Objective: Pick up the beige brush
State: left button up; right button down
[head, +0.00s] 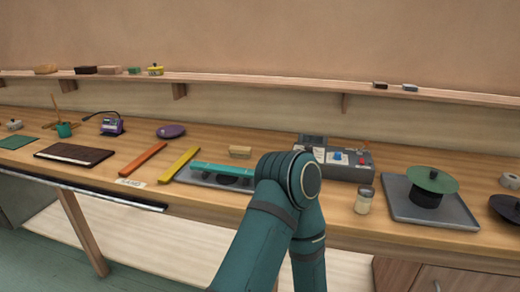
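A small beige block-shaped thing (240,151) lies on the workbench behind the grey tray with the teal bar. It looks like the beige brush, but it is too small to make out bristles. One of my teal arms rises from the bottom middle, bends at a joint just right of the block, and covers part of the bench. Neither gripper can be seen in the head view.
The teal bar (222,169) lies on a grey tray (188,178) before the block. Yellow (179,164) and orange (143,158) bars lie left. A grey control box (345,158), shaker (364,200) and tray with green disc (432,180) stand right. A wall shelf (250,84) runs above.

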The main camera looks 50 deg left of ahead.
aim_at(236, 152)
jog(key=u, duration=1.7)
